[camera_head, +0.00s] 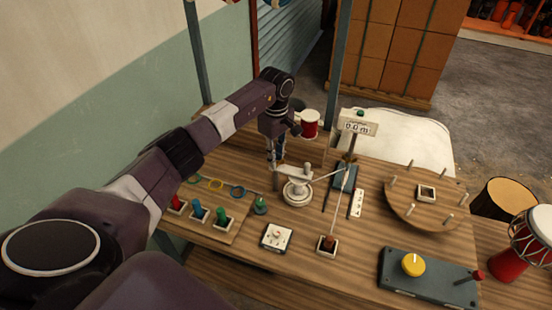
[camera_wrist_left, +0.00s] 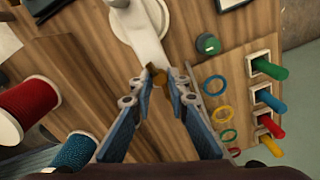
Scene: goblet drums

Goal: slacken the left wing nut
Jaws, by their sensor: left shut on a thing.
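My left gripper (camera_head: 276,160) reaches down to the table beside a white device (camera_head: 297,190) with a raised arm and round base. In the left wrist view, the blue fingers of this gripper (camera_wrist_left: 160,84) are close around a small brass-brown piece (camera_wrist_left: 158,77), which looks like the left wing nut. It sits at the end of the white arm (camera_wrist_left: 145,35). The fingers hide most of it in the head view, so its exact turn angle cannot be told. My right gripper is in neither view.
Coloured pegs (camera_head: 197,213) and loose rings (camera_head: 216,185) lie left of the device. A red spool (camera_head: 310,126) stands behind. A post with a display (camera_head: 357,127), a round wooden board (camera_head: 427,212) and a grey box with a yellow knob (camera_head: 413,264) are to the right.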

